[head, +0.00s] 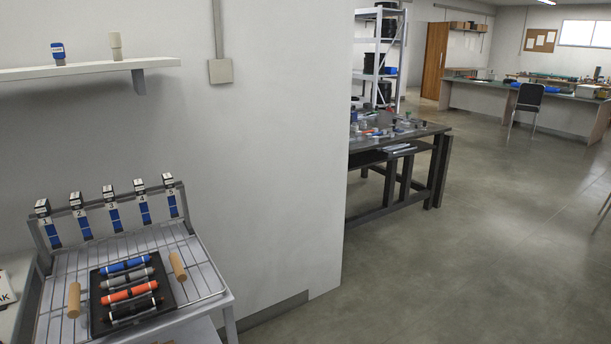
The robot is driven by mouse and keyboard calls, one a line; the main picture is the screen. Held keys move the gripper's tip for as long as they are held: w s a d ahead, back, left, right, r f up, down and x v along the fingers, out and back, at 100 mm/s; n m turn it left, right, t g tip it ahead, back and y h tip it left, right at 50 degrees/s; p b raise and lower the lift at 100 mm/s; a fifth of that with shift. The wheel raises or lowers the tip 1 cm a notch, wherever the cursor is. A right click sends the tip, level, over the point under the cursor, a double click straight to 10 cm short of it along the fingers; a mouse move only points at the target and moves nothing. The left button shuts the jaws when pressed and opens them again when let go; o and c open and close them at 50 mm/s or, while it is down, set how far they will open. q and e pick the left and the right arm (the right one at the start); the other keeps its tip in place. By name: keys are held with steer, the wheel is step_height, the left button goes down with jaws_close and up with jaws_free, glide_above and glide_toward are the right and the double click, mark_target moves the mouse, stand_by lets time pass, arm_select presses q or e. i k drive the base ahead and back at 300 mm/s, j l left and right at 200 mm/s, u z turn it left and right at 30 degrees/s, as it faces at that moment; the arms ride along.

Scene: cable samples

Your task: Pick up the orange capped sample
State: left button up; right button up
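An orange sample (130,291) with dark ends lies in a black tray (172,298) on a wire rack at the lower left. It is the third of the samples in the tray, counted from the back. A blue sample (126,264) and a grey sample (127,279) lie behind it, and a black sample (135,308) lies in front of it. The cap's exact form is too small to tell. Neither of my grippers is in view.
The wire rack (208,268) has wooden handles beside the tray and numbered holders (111,209) along its back. A white shelf (90,69) hangs above with two small capped items. A wall stands right of the rack. A cluttered dark table (400,140) and open floor (470,250) lie beyond.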

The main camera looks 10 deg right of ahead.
mark_target(358, 132)
steer(key=i+l+z, duration=0.3)
steer(key=i, duration=0.3)
steer(key=i+z, duration=0.35)
steer(key=i, duration=2.8)
steer(key=j, duration=0.1)
